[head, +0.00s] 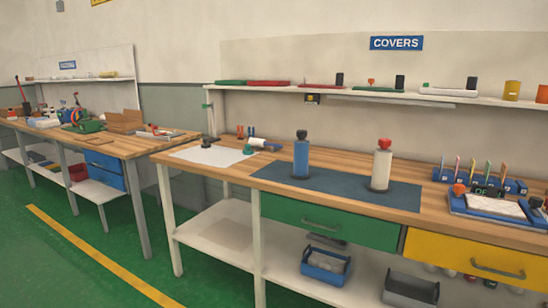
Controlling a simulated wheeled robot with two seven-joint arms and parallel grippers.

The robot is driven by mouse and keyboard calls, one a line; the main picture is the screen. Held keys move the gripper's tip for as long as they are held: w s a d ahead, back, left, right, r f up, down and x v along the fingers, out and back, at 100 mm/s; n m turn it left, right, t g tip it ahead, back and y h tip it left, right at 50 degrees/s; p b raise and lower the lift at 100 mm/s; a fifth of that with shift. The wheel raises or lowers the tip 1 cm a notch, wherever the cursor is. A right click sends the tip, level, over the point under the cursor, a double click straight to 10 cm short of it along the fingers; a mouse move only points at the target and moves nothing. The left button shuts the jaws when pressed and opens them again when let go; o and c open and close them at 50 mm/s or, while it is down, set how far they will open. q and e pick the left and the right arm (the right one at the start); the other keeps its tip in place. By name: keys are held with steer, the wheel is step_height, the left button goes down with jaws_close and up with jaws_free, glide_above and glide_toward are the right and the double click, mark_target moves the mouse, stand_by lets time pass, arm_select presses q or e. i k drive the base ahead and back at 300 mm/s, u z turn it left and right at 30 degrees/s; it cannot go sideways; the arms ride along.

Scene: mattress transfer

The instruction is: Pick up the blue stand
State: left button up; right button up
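A blue upright cylinder (301,158), the only tall blue stand-like thing I see, is in the middle of the head view. It has a dark round base and a dark knob on top. It stands upright on a dark blue mat (340,187) on the wooden workbench. A similar white cylinder (382,168) with a red top stands to its right on the same mat, apart from it. Neither of my grippers is in view. Nothing touches the blue cylinder.
A low blue rack (515,187) with several upright coloured tools stands at the right. A white sheet (212,155) lies left of the mat. A long shelf (350,94) runs above the bench. Green floor (60,275) is clear in front of the left bench (125,147).

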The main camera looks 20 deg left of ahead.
mark_target(300, 147)
steer(key=u, duration=0.9)
steer(key=i, duration=0.85)
steer(key=u, duration=0.65)
steer(key=i, duration=1.05)
steer(key=z, duration=1.1)
steer(key=i, duration=0.7)
steer(key=z, duration=0.8)
